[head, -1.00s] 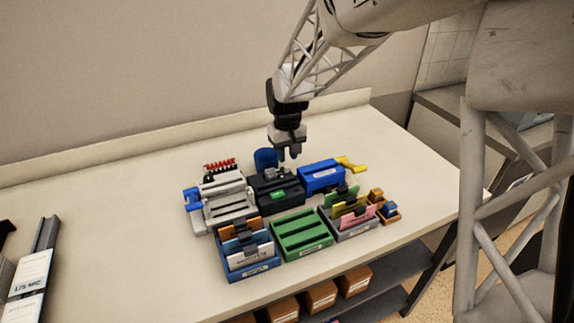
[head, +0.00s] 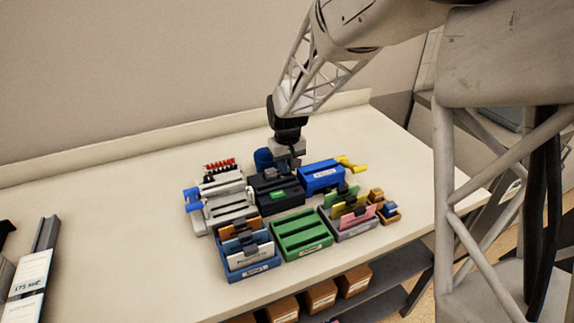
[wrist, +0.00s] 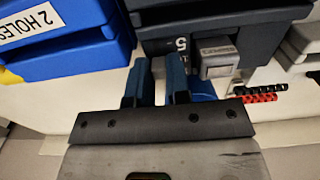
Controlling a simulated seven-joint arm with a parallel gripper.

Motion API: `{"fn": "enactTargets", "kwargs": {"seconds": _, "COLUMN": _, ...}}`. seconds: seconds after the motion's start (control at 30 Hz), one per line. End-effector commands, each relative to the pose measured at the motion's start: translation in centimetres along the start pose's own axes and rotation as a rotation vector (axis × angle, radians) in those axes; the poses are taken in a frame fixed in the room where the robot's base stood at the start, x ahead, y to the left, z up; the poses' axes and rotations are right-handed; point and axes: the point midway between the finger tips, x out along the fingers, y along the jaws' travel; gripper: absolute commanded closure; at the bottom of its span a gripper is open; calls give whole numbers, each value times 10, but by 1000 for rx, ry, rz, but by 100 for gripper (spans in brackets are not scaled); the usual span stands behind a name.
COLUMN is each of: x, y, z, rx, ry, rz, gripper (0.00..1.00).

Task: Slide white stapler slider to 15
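The dark stapler-like device (head: 283,201) with a green label stands between the white machine and the blue punch in the head view. In the wrist view, the light grey slider block (wrist: 218,58) sits at the edge of the dark body (wrist: 260,32), beside a white "5" mark; no "15" is readable. My gripper (wrist: 158,66) shows two blue-tinted fingers, parted by a small empty gap. They are left of the slider block, with the slider outside the gap; contact cannot be told. In the head view my gripper (head: 287,163) is low at the device's back, its fingertips hidden.
A blue punch (head: 321,179) with a yellow handle stands right. The white machine (head: 230,207) stands left, with red and black combs (head: 221,168) behind. A green tray (head: 301,240) and card-filled trays (head: 250,268) are in front.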

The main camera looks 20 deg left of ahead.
Motion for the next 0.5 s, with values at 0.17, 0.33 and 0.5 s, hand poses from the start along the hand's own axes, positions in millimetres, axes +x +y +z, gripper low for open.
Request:
{"fn": "enactTargets", "kwargs": {"seconds": 0.17, "x": 0, "y": 0, "z": 0, "rx": 0, "ry": 0, "rz": 0, "gripper": 100}}
{"fn": "enactTargets", "kwargs": {"seconds": 0.33, "x": 0, "y": 0, "z": -9, "rx": 0, "ry": 0, "rz": 0, "gripper": 100}}
{"fn": "enactTargets", "kwargs": {"seconds": 0.5, "x": 0, "y": 0, "z": -22, "rx": 0, "ry": 1, "rz": 0, "gripper": 100}}
